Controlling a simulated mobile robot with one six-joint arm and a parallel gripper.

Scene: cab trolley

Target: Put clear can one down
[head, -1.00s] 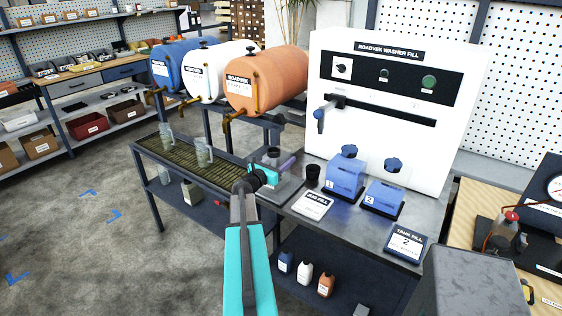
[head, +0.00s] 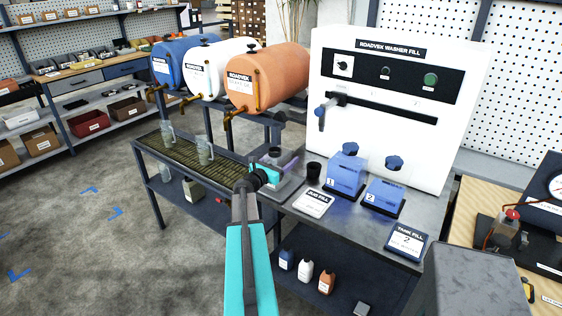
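Two clear jugs, one at the left (head: 167,133) and one nearer (head: 204,150), stand on the slatted drip grate. My gripper (head: 266,174), with teal fingers, is at the bench's left part, beside a greyish dark-capped vessel (head: 273,155) and a purple bar. My wrist hides the fingertips, so I cannot tell whether they hold anything.
Blue, white and orange drums (head: 265,78) with taps lie above the grate (head: 178,148). A white washer-fill panel (head: 420,140) with a spout backs the bench. Small bottles (head: 305,271) are underneath.

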